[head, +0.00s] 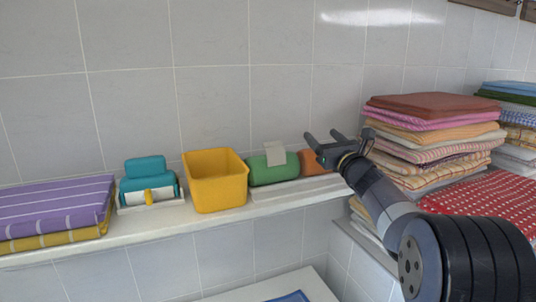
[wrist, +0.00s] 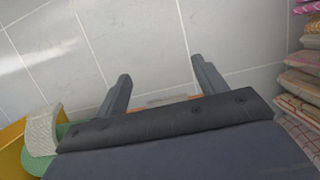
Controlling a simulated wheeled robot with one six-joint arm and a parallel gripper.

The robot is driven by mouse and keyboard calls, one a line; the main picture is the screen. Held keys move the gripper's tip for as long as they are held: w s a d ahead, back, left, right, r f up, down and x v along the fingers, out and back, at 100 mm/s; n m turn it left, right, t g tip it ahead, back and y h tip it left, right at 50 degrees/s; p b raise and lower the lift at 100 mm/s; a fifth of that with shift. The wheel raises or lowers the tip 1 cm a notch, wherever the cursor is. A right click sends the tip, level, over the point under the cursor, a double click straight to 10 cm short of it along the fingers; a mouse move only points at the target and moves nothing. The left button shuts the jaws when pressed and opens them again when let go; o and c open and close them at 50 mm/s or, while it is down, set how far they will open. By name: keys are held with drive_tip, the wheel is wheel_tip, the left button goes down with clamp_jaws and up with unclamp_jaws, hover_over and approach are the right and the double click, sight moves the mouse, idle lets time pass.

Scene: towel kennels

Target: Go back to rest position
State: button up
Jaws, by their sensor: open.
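My gripper (head: 326,141) is raised above the right part of the white shelf, in front of the tiled wall. In the wrist view my gripper (wrist: 160,84) has its two fingers spread wide, with nothing between them but wall tiles and a sliver of orange low down. It touches no towel that I can see. Below and behind it in the head view is an orange item (head: 311,164), partly hidden by my gripper. My arm reaches in from the lower right.
On the shelf (head: 150,226) stand purple towels (head: 55,205), a teal item (head: 147,180), a yellow bin (head: 216,183) and a green item (head: 273,171). A tall folded-towel stack (head: 430,140) and a red dotted cloth (head: 490,205) are close on the right. The wall above the shelf is clear.

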drive_tip(key=shift+s+f+t+y+b, duration=0.1)
drive_tip(key=shift+s+t+y+b, duration=0.3)
drive_tip(key=shift+b, duration=0.85)
drive_tip(key=shift+s+d+t+b, duration=0.15)
drive_tip(key=shift+d+t+b, duration=0.1)
drive_tip(key=shift+t+b, duration=0.15)
drive_tip(key=b+v, duration=0.3)
drive_tip(key=v, duration=0.7)
drive_tip(key=shift+s, duration=0.1)
